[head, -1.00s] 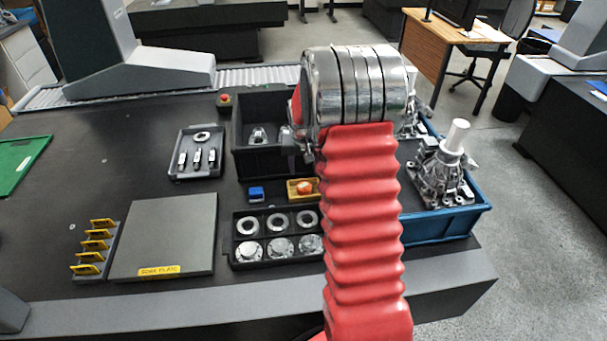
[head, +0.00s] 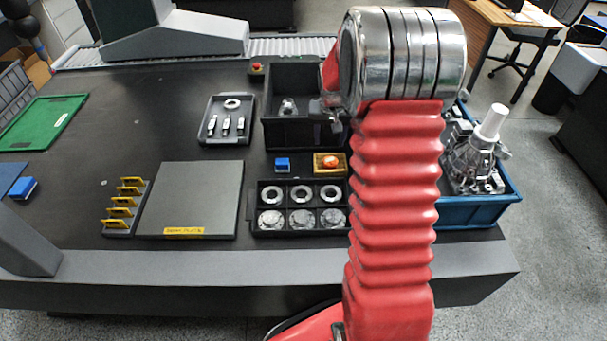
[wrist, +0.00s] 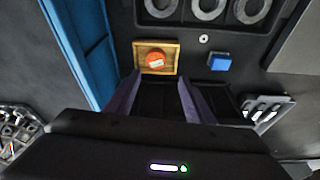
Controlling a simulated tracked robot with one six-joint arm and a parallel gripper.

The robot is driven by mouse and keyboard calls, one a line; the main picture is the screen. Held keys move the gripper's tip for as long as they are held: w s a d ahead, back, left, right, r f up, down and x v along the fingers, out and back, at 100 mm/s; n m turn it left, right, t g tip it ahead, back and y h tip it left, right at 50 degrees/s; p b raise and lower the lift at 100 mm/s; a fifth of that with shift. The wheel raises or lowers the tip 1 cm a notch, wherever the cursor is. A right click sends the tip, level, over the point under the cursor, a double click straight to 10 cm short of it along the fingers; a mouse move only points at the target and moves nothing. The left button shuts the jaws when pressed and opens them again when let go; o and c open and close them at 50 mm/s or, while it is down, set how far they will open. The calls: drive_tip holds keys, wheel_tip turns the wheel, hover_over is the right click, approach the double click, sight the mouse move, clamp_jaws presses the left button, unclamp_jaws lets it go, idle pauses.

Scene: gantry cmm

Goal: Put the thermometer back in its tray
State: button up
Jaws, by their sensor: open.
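I cannot tell for sure which object is the thermometer. An orange round item (head: 331,160) with a white mark lies in a small yellow wooden tray (head: 318,171); both also show in the wrist view, the item (wrist: 155,59) inside the tray's rim (wrist: 138,68). A small blue block (head: 282,164) lies just left of that tray, and it shows right of it in the wrist view (wrist: 220,62). My gripper (wrist: 160,84) is open, with nothing seen between its fingers; the tray lies beyond the fingertips. In the head view my arm hides most of the gripper.
A black bin (head: 288,132) holds a metal part. A blue crate (head: 478,216) with castings stands right. A grey tray (head: 206,130) holds a ring and 3 slim pieces. A black tray (head: 255,205) holds rings and discs. A grey plate (head: 192,200) and yellow-tabbed rack (head: 122,210) lie left.

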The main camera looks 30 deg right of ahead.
drive_tip(key=s+a+r+n, duration=0.1)
drive_tip(key=s+a+r, duration=0.3)
drive_tip(key=a+r, duration=0.55)
drive_tip(key=s+a+r+n+t, duration=0.1)
drive_tip(key=s+a+r, duration=0.3)
drive_tip(key=s+a, duration=0.4)
drive_tip(key=s+a+r+n+t+y, duration=0.1)
drive_tip(key=s+a+r+n, duration=0.3)
drive_tip(key=s+a, duration=0.5)
drive_tip(key=s+r, duration=0.1)
drive_tip(key=s, duration=0.6)
drive_tip(key=shift+t+y, duration=0.3)
drive_tip(key=shift+t, duration=0.1)
drive_tip(key=shift+s+d+r, duration=0.1)
